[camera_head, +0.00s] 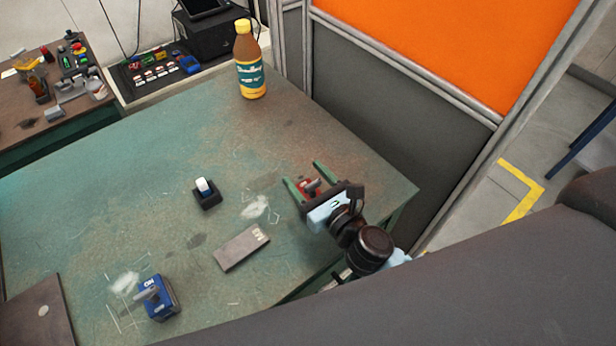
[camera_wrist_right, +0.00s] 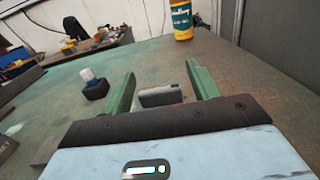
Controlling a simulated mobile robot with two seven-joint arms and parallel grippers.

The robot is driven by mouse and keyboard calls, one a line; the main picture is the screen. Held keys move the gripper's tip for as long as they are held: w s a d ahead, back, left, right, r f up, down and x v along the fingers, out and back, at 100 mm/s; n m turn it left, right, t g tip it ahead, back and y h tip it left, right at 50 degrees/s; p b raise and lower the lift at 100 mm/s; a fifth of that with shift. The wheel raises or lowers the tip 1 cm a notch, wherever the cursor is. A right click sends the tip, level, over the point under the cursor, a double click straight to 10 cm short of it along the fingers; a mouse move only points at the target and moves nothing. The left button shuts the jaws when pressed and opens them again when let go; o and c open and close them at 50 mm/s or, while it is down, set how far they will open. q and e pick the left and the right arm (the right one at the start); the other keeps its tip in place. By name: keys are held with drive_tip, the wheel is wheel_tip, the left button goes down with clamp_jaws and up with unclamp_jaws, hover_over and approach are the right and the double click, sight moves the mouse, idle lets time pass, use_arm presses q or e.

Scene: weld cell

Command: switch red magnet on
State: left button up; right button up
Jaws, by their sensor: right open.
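The red magnet (camera_head: 303,190) stands on the green table near its right edge, partly hidden by my right gripper. Its grey switch lever (camera_head: 312,184) sits between the two green fingers of my right gripper (camera_head: 304,175), which is open. A blue magnet (camera_head: 160,300) marked ON, with a grey lever, stands at the lower left of the table. My left gripper is not in view.
A grey metal block (camera_head: 241,248) lies left of the gripper, and a small black holder (camera_head: 207,198) with a white-and-blue piece stands beyond it. A juice bottle (camera_head: 250,70) stands at the back. The table's left middle is clear. A grey and orange partition (camera_head: 400,110) borders the right.

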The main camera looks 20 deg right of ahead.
drive_tip(key=shift+c, duration=0.3)
drive_tip(key=c, duration=0.9)
drive_tip(key=shift+c, duration=0.2)
